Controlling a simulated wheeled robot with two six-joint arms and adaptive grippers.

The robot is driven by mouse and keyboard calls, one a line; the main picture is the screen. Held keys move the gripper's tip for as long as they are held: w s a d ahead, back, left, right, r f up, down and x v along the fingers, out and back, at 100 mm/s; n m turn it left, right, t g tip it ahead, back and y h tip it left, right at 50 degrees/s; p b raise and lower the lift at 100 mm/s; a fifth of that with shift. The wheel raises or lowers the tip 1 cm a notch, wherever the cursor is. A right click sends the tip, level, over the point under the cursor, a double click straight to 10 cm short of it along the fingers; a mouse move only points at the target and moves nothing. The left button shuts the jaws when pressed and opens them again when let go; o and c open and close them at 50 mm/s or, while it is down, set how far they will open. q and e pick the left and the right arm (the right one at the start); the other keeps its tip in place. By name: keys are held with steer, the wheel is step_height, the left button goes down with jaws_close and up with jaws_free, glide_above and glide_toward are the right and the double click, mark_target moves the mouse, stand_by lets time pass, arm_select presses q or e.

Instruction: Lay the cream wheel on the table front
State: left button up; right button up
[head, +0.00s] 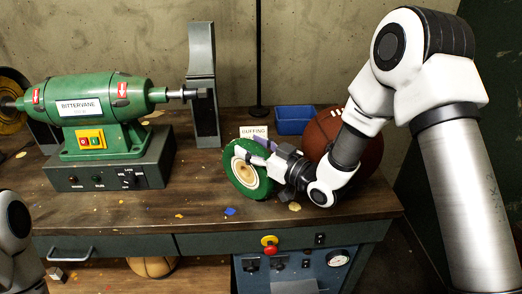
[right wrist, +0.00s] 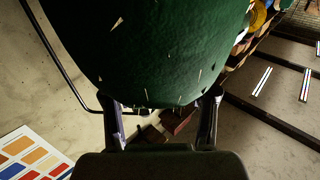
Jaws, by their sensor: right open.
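A wheel with a green rim and a cream centre (head: 245,172) stands tilted on the workbench, in front of a small buffing sign. No wholly cream wheel shows clearly. My right gripper (head: 258,153) is at the wheel's upper right side with its fingers open. In the right wrist view a large dark green surface (right wrist: 155,45), which looks like the wheel's rim, fills the space ahead of and between the open fingers (right wrist: 162,103). I cannot tell whether they touch it. Only a piece of my left arm shows at the left edge; its gripper is out of view.
A green grinder (head: 105,105) stands at the back left beside a grey upright stand (head: 203,85). A brown ball (head: 372,155) sits just behind my right wrist, near a blue bin (head: 295,112). The bench's front strip (head: 150,218) is mostly clear, with small scraps.

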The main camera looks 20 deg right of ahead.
steer(key=v, duration=1.2)
steer(key=shift+r, duration=0.15)
stand_by(0.7)
